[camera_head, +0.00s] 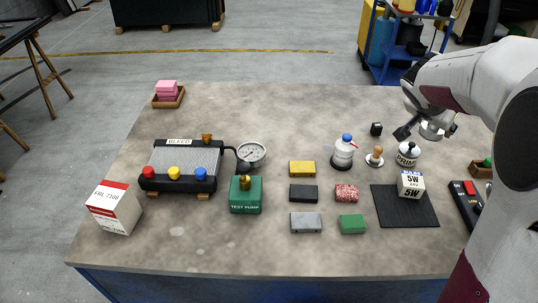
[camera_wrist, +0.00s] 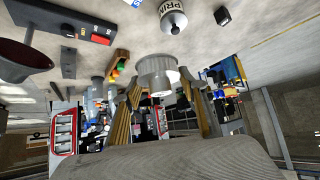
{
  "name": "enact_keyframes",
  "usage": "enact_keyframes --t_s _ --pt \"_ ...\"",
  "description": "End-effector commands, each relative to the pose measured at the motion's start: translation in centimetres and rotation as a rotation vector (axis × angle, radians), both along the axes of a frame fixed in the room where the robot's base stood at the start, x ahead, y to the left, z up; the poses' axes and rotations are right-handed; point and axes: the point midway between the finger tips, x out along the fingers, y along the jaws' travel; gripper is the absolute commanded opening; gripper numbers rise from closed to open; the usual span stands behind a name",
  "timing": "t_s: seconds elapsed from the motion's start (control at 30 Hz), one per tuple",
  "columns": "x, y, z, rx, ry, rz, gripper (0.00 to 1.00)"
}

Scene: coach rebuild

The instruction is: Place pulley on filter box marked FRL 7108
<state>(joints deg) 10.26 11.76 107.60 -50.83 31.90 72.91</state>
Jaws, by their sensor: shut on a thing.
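The filter box (camera_head: 114,210) is a white and red carton with "FRL 7108" on its top. It stands on the bench at the front left in the head view. My gripper (camera_head: 427,129) is in the air over the right side of the bench, far from the box. It is shut on the pulley (camera_head: 432,133), a pale metal round piece. In the wrist view the pulley (camera_wrist: 157,73) shows as a wide disc with a narrower hub between the fingers of my gripper (camera_wrist: 164,108). The fingers partly hide it in the head view.
Below my gripper stand a PRIMER bottle (camera_head: 408,155), a wooden-handled stamp (camera_head: 375,157) and a 5W box (camera_head: 411,184) on a black mat (camera_head: 388,212). The bleed tray (camera_head: 188,158), gauge (camera_head: 251,153) and green test pump (camera_head: 246,197) lie between there and the filter box.

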Motion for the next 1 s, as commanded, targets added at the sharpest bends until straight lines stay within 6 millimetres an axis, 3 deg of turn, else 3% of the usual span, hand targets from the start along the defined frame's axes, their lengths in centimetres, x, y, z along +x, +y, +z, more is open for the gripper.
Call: enact_keyframes --t_s 0.2,0.47,0.77,1.0 --pt "0.1 0.0 4.6 -0.001 -0.006 -0.001 0.17" --pt "0.1 0.0 8.6 0.000 -0.005 0.001 0.17" --pt "2.7 5.9 8.2 0.004 0.005 0.128 0.17" --pt "4.8 12.8 8.1 0.006 0.011 0.269 0.17"
